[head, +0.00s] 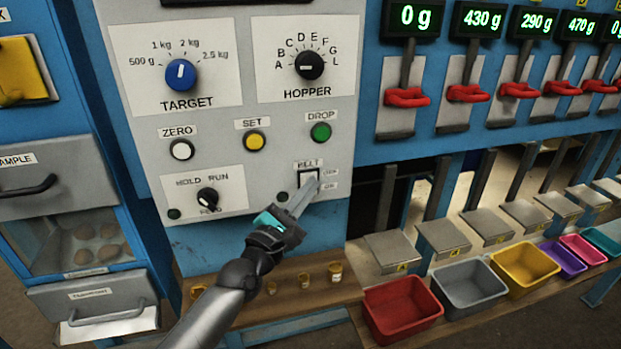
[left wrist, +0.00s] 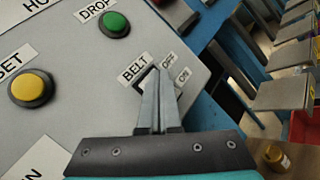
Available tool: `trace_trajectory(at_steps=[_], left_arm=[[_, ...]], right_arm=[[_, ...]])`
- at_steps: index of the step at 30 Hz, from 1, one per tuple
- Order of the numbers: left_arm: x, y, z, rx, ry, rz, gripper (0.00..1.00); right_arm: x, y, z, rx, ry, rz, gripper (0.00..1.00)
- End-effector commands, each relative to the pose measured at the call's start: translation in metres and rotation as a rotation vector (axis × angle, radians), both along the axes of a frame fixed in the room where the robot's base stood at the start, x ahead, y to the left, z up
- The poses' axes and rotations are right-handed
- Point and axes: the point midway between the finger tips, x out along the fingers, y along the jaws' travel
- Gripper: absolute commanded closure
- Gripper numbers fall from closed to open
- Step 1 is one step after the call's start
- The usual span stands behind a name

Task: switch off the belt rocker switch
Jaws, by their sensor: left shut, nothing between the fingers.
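The belt rocker switch (head: 309,177) sits low on the right of the grey control panel, under a BELT label, with OFF and ON labels to its right, OFF above ON. My left gripper (head: 312,186) is shut and empty, its fingertips at the switch. In the left wrist view the shut fingers (left wrist: 157,85) cover most of the switch, and only part of its black frame (left wrist: 143,80) shows. I cannot tell which way the rocker is tipped, nor whether the tips touch it. My right gripper is not in view.
Around the switch are the green DROP button (head: 320,131), the yellow SET button (head: 254,141) and the HOLD/RUN knob (head: 207,199). Red-handled levers (head: 406,97) stand to the right. Coloured bins (head: 402,308) and a shelf with small jars (head: 335,272) are below.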

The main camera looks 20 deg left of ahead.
Motion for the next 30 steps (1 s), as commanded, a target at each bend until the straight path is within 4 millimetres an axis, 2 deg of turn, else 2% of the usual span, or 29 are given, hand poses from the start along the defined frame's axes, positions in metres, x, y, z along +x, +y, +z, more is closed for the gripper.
trace_trajectory(at_steps=[30], left_arm=[[-0.019, -0.013, -0.002, -0.002, 0.002, -0.001, 1.00]], right_arm=[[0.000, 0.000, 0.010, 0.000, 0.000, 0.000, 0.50]])
